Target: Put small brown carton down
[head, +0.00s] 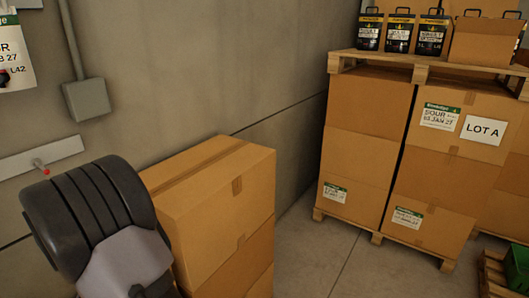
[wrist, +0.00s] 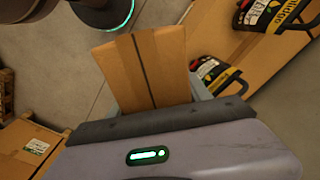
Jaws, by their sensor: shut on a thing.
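The small brown carton (wrist: 140,70) shows in the wrist view with a dark line down its face. My gripper (wrist: 156,92) is shut on it, with grey fingers at either side of its lower part. The carton's near end is hidden by the gripper body. Whether anything touches its underside cannot be told. In the head view my arm fills the lower left, and neither my gripper nor the held carton can be made out there.
Tall brown cartons (head: 215,215) stand by the wall next to my arm. At right, large cartons (head: 365,150) on a pallet carry an upper pallet (head: 440,70) with several black cans (head: 400,32) and a brown box (head: 484,42). A green crate (head: 517,268) is lower right. Floor (head: 335,262) between is clear.

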